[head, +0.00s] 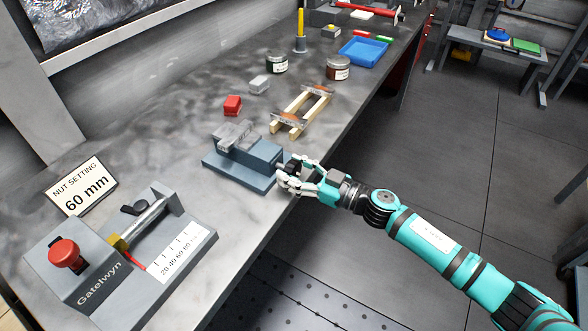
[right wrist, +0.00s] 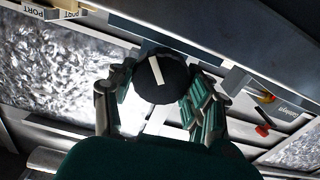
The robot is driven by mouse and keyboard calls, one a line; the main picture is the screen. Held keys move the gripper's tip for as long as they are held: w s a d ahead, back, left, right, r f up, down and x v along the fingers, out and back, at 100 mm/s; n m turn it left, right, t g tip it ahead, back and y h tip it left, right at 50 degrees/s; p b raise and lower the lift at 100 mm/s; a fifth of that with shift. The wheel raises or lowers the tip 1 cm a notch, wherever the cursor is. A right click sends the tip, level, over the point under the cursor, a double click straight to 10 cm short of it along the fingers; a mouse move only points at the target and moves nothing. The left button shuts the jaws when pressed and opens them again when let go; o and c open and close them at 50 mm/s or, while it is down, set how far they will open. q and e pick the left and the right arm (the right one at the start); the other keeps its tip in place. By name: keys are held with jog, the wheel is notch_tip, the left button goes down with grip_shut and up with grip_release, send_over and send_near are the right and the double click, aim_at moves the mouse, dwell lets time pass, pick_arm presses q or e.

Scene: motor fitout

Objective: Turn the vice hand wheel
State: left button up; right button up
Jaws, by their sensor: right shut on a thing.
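The blue-grey vice (head: 240,175) sits near the front edge of the bench, with a clear block between its jaws. Its hand wheel is a dark round knob with a white mark; it shows in the right wrist view (right wrist: 160,80). My right gripper (head: 299,177) reaches in from the right and is shut on the hand wheel. In the right wrist view its fingers lie on both sides of the wheel. In the head view the fingers hide most of the wheel. My left gripper is not in view.
A grey fixture (head: 90,285) with a red button (head: 66,254), a scale and a rod stands at the lower left, by a "NUT SETTING 60 mm" sign (head: 80,186). Beyond the vice are a red block (head: 233,105), a wooden frame (head: 285,124), jars and a blue tray (head: 363,52).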

jog(key=o, duration=1.2)
jog(key=shift+d, duration=0.1)
jog(key=v, duration=1.2)
jog(key=shift+c, duration=0.5)
